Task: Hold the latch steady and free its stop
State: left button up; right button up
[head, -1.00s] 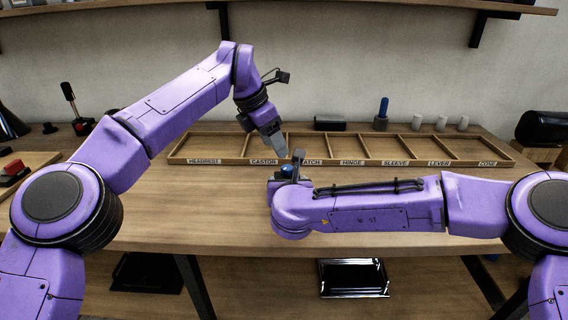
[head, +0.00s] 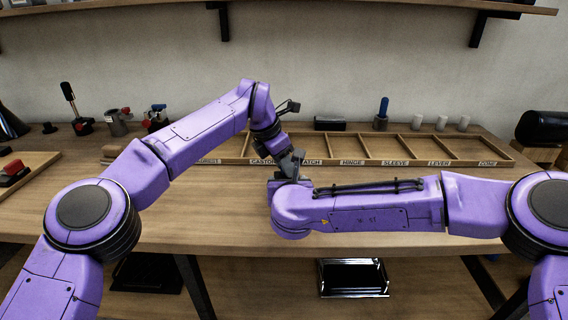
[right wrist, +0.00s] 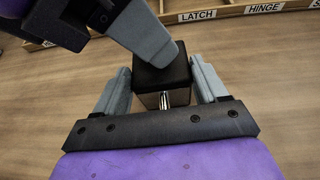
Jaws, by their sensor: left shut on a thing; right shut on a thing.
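The latch (right wrist: 163,98) is a dark block with a bright metal pin low on its near face, seen in the right wrist view. My right gripper (right wrist: 160,78) is shut on it, one grey finger on each side, and holds it above the table. My left gripper (head: 290,163) reaches in from the upper left in the head view and meets the latch's top. Its grey finger also shows in the right wrist view, lying across the latch's top. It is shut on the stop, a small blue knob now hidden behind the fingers.
A wooden tray (head: 510,162) with labelled compartments lies behind the grippers. Red-handled tools and a black stick-handled tool (head: 72,105) stand at the back left. A blue-handled tool (head: 382,112) and several pale cylinders stand behind the tray. The front table is clear.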

pick_arm(q)
jog(key=shift+n, duration=0.4)
jog(key=n+t+y, duration=0.1)
jog(key=n, duration=0.2)
jog(key=shift+s+d, duration=0.1)
jog(key=shift+s, duration=0.05)
jog(key=shift+d+n+t+y, duration=0.1)
jog(key=shift+n+t+y, duration=0.35)
jog(key=shift+n, duration=1.25)
jog(key=o, duration=1.1)
jog(key=shift+c, duration=0.2)
